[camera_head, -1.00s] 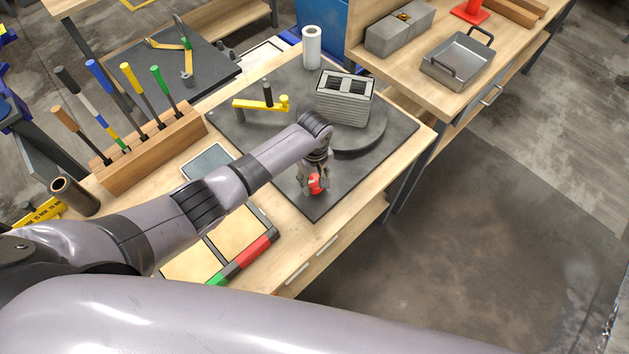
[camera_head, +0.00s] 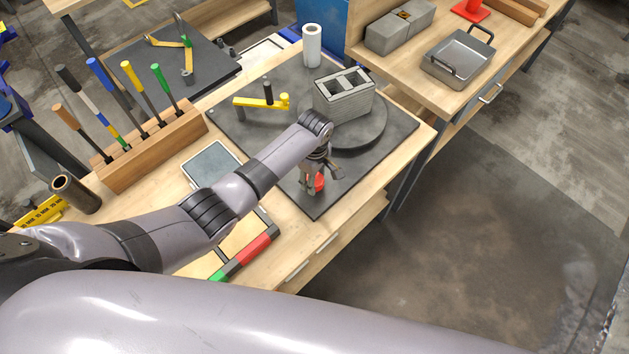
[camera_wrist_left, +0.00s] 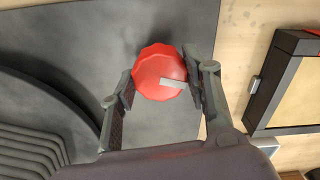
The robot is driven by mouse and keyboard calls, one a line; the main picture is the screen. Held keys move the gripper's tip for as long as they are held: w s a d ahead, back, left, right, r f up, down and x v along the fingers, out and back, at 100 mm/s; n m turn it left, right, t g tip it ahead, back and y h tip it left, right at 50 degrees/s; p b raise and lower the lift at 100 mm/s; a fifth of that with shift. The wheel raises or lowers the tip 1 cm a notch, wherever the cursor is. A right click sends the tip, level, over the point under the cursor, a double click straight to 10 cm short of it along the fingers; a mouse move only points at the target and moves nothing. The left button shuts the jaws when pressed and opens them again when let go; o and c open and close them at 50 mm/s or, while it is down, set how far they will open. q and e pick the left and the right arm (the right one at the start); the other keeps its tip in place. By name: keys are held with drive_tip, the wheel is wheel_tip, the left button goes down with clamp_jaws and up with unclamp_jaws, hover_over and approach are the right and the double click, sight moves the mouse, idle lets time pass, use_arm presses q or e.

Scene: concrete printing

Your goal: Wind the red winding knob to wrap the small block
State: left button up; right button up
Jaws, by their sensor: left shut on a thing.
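The red winding knob (camera_head: 319,181) is near the front corner of the dark board (camera_head: 325,203). My left gripper (camera_head: 316,187) points down over it. In the left wrist view the faceted red knob (camera_wrist_left: 158,70), with a pale bar mark, sits between the two fingers of my left gripper (camera_wrist_left: 160,78), which is shut on it. The small grey block (camera_head: 345,101), with two open cells on top, stands on the round dark turntable (camera_head: 371,132) behind my left gripper. A ridged grey edge shows at lower left in the wrist view. My right gripper is out of view.
A yellow arm with a black post (camera_head: 262,101) and a white roll (camera_head: 312,45) stand near the turntable. A wooden rack (camera_head: 155,148) of tools and a grey-topped tray (camera_head: 212,163) lie left. A metal pan (camera_head: 458,59) stands on the right bench.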

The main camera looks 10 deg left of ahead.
use_arm(q)
drive_tip(key=n, duration=0.5)
drive_tip(key=shift+d, duration=0.1)
idle(0.3)
drive_tip(key=o, duration=2)
drive_tip(key=shift+r, duration=0.1)
drive_tip(key=shift+r, duration=2.9)
